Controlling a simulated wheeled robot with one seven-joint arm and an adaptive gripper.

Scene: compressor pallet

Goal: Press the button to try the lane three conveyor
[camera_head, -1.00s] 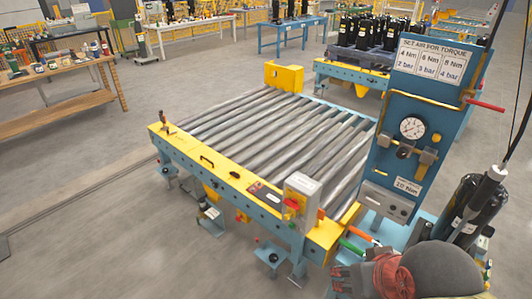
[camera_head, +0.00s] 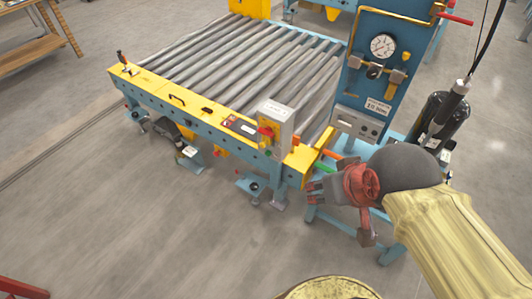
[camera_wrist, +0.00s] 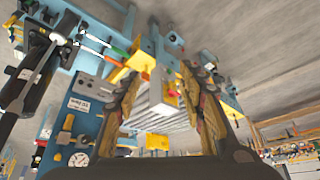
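The roller conveyor (camera_head: 215,68) has a yellow front beam with a grey control box (camera_head: 277,122) at its right end. The box carries a red switch or button on a yellow plate (camera_head: 266,131); a small green part (camera_head: 268,153) shows low beside it. In the wrist view the box (camera_wrist: 160,98) and its red and yellow part (camera_wrist: 172,92) appear between my fingers, some distance beyond them. My gripper (camera_head: 334,207) is in front of and to the right of the box, apart from it. In the wrist view my gripper (camera_wrist: 163,85) has its fingers spread, with nothing held.
A blue panel (camera_head: 366,75) with a pressure gauge (camera_head: 383,46) stands right of the conveyor. A black cylinder (camera_head: 444,118) stands beyond my arm. Orange and green handles (camera_head: 328,172) stick out near my gripper. The floor in front of the conveyor is mostly clear.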

